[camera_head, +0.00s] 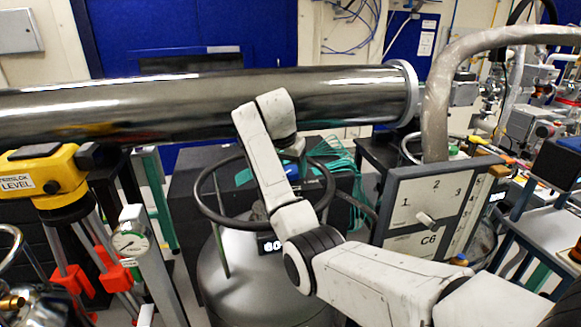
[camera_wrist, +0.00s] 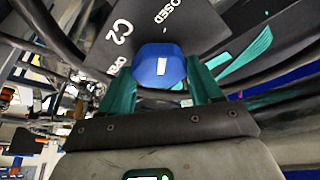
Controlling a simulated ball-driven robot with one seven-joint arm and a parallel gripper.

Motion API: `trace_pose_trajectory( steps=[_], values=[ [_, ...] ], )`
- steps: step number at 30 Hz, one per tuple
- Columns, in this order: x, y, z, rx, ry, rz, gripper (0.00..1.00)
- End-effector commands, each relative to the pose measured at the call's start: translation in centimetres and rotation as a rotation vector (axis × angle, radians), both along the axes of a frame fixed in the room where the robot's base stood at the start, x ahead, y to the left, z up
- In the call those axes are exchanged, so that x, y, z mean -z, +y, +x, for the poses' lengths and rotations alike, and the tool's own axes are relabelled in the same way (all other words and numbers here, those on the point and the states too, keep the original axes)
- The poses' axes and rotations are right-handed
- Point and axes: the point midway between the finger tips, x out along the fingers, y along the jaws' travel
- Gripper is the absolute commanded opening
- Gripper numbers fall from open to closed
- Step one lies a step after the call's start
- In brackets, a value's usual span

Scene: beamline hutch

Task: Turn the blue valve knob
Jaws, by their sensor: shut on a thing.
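The blue valve knob (camera_wrist: 160,66) is in the wrist view, with a short white mark on its face. It sits between the two teal fingers of my gripper (camera_wrist: 161,84), which are shut on its sides. Behind it is a dark plate (camera_wrist: 115,48) lettered C2, with part of CLOSED and part of another word showing. In the head view my gripper (camera_head: 291,160) reaches down behind my wrist, above the grey tank with a black ring. The knob is mostly hidden there by my arm.
A long shiny pipe (camera_head: 200,105) runs across close behind my wrist. The grey tank (camera_head: 255,285) with a black ring handle (camera_head: 204,205) stands below. A C6 panel (camera_head: 440,212) with a lever is to the right. A yellow level (camera_head: 42,178) on a tripod is left.

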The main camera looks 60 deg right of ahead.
Motion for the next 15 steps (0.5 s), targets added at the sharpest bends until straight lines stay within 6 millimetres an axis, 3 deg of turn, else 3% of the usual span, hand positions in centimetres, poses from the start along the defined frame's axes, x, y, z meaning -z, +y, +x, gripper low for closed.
trace_pose_trajectory(
  steps=[15],
  values=[
    [-0.10,-0.09,-0.25,-0.459,-0.003,-0.003,0.33]
  ],
)
